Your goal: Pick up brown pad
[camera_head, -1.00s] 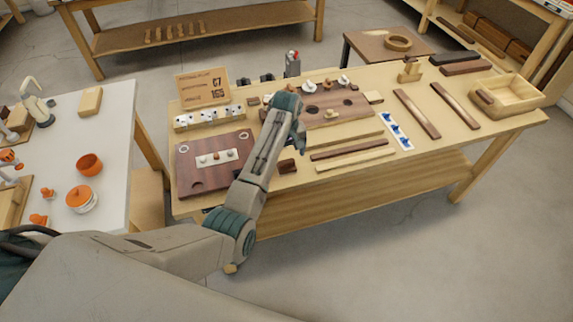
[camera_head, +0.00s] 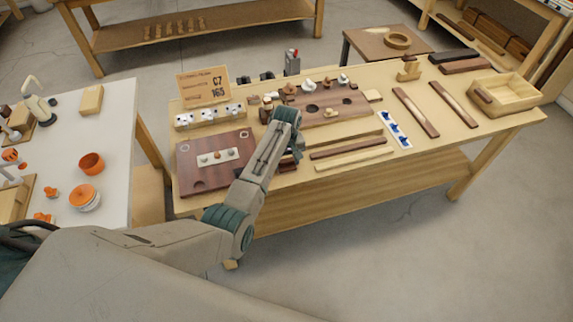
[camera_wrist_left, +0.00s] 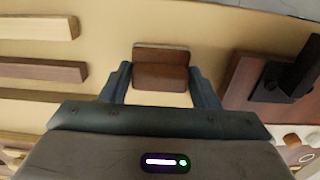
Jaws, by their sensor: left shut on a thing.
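The brown pad (camera_wrist_left: 160,66) is a small dark reddish-brown block with a ledge across it. In the left wrist view it sits between the two fingers of my left gripper (camera_wrist_left: 160,76), which is shut on it. In the head view my left gripper (camera_head: 291,153) is low over the front part of the wooden bench, right of the dark board. My arm and gripper largely hide the pad there. Whether the pad still touches the bench cannot be told. My right gripper is in neither view.
A dark wooden board (camera_head: 188,176) with a pale strip lies to the left on the bench (camera_head: 445,122). Wooden strips (camera_head: 348,149) lie to the right, and a board with holes (camera_head: 345,104) lies behind. A white table (camera_head: 112,125) stands at the left.

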